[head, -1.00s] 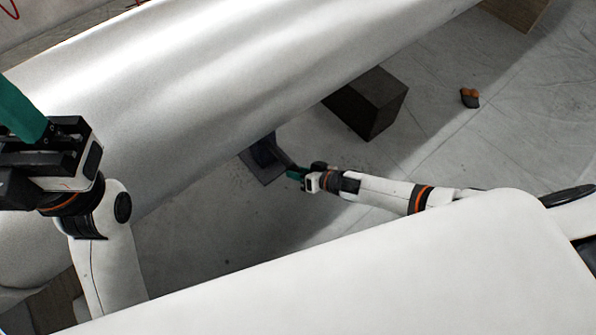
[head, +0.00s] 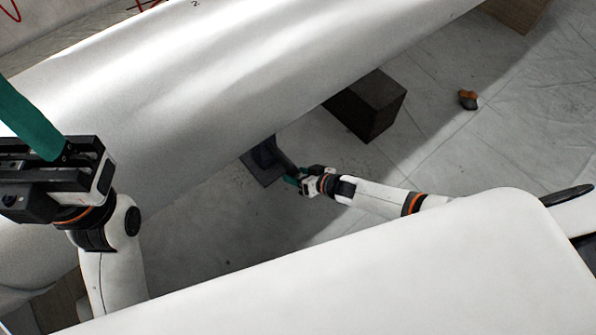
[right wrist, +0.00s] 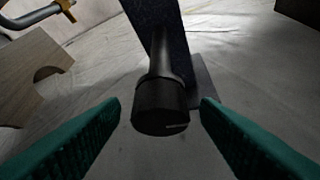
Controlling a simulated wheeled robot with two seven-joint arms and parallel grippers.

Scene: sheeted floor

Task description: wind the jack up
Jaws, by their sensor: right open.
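The jack (head: 264,158) is a dark device on a flat base plate on the floor, partly hidden under the big pale cylinder (head: 200,90). In the right wrist view, its dark round handle end (right wrist: 160,108) points at the camera, with the dark jack body (right wrist: 155,25) behind. My right gripper (head: 292,180) is at the jack's near right side. Its green fingers (right wrist: 160,115) are open on either side of the handle end, with gaps on both sides. My left gripper (head: 35,135) is at the far left, above the cylinder; only one green finger shows clearly.
A dark block (head: 368,106) stands on the floor right of the jack, by the cylinder. A small orange and grey item (head: 467,99) lies farther right. A wooden block with a notch (right wrist: 30,75) and a metal bar (right wrist: 35,15) show left in the right wrist view.

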